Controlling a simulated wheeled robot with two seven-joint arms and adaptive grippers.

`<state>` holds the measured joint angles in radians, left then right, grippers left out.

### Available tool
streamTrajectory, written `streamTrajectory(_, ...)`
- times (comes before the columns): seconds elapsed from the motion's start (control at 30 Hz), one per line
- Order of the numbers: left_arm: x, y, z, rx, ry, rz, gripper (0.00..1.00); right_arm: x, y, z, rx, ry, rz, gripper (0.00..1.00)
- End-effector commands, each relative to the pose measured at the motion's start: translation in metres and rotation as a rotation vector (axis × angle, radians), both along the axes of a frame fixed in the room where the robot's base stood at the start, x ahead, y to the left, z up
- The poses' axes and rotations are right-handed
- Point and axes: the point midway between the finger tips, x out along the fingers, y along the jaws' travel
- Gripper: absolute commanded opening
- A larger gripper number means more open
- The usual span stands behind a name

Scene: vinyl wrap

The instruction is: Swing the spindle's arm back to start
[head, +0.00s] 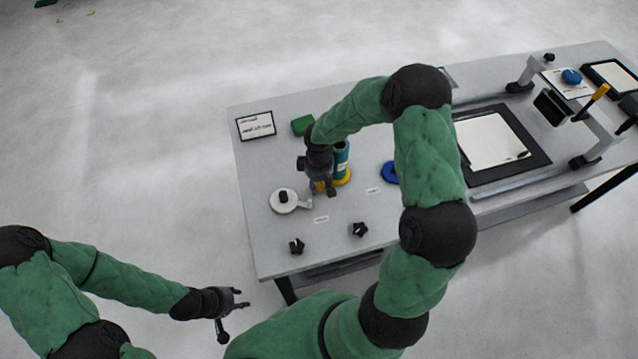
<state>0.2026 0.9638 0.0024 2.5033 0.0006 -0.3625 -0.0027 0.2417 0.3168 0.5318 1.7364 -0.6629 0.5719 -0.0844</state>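A teal cylinder (341,158) stands upright on a yellow round base (345,179) near the table's left part; it looks like the spindle, partly hidden behind my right gripper. A pale round disc (283,202) with a black knob and a short stub to its right lies left of it. I cannot tell which part is the spindle's arm. My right gripper (325,190) points down just in front of the cylinder, with a bit of yellow by its fingertips. Whether it grips anything is unclear. My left gripper (236,306) is open and empty, off the table's front left.
The grey table (262,238) also bears two small black pieces (359,230), a green block (302,124), a framed card (256,126) and a blue disc (389,172) partly behind my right arm. A black-framed white panel (493,141) and a bridge-like frame (600,130) stand right.

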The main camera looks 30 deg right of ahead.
Motion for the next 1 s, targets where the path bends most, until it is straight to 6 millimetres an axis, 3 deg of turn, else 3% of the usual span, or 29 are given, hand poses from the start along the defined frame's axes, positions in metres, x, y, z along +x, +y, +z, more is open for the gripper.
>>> streamTrajectory(0.2, 0.0, 0.0001, 0.0002, 0.0, 0.0, 0.0, 0.4, 0.0, -0.0001, 0.0001, 0.0, 0.0, 0.0, 0.36)
streamTrajectory(0.33, 0.0, 0.0, 0.0001, 0.0, 0.0, 0.0, 0.4, 0.0, 0.0, 0.0001, 0.0, 0.0, 0.0, 0.0)
streamTrajectory(1.0, 0.0, 0.0, 0.0039, 0.0, 0.0, 0.0, 0.4, -0.0072, -0.0023, 0.0008, 0.001, 0.0, 0.079, 0.0)
